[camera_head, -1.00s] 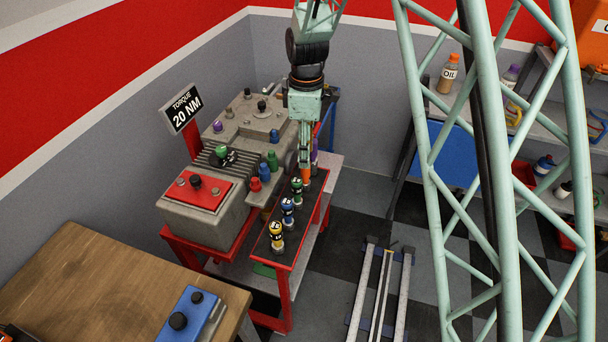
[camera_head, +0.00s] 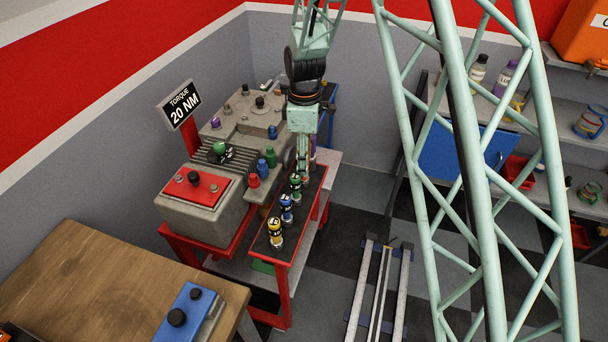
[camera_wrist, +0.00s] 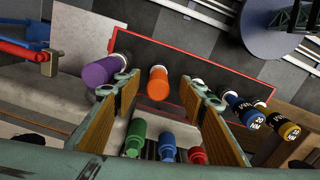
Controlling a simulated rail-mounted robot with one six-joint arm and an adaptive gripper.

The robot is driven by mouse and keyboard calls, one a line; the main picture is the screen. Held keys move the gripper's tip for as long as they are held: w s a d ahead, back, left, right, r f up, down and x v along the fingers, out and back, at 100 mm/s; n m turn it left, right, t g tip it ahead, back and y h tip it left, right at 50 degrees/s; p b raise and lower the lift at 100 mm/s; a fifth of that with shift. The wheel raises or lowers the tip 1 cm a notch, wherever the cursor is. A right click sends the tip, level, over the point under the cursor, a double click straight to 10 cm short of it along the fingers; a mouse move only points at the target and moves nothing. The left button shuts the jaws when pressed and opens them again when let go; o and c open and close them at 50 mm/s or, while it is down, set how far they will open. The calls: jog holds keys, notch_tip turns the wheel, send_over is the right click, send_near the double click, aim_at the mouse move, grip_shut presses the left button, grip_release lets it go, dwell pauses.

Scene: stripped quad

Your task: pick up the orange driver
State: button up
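The orange driver (camera_wrist: 158,84) stands in the tool rack (camera_head: 260,246), between the purple driver (camera_wrist: 100,74) and the green-banded driver. In the wrist view my gripper (camera_wrist: 163,90) is open, with one finger on each side of the orange driver and gaps showing on both sides. In the head view my gripper (camera_head: 304,174) points down over the far part of the rack and hides most or all of the orange driver. The left finger is close to the purple driver; whether they touch I cannot tell.
The green-banded driver (camera_head: 295,186), blue driver (camera_head: 286,208) and yellow driver (camera_head: 275,232) stand in a row on the rack. Beside it, a grey machine carries green, blue and red caps (camera_head: 254,181). A wooden bench (camera_head: 130,285) is at lower left.

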jog(key=shift+f, duration=1.6)
jog(key=shift+f, duration=0.1)
jog(key=shift+w+f+b, duration=0.15)
jog(key=shift+f+b, duration=0.25)
jog(key=shift+f, duration=2.1)
jog(key=c, duration=1)
jog(key=shift+o, duration=0.2)
jog(key=shift+r, duration=0.15)
notch_tip(320, 180, up, 18)
jog(key=shift+f+p, duration=0.1)
jog(key=shift+p, duration=0.65)
jog(key=shift+a, duration=0.1)
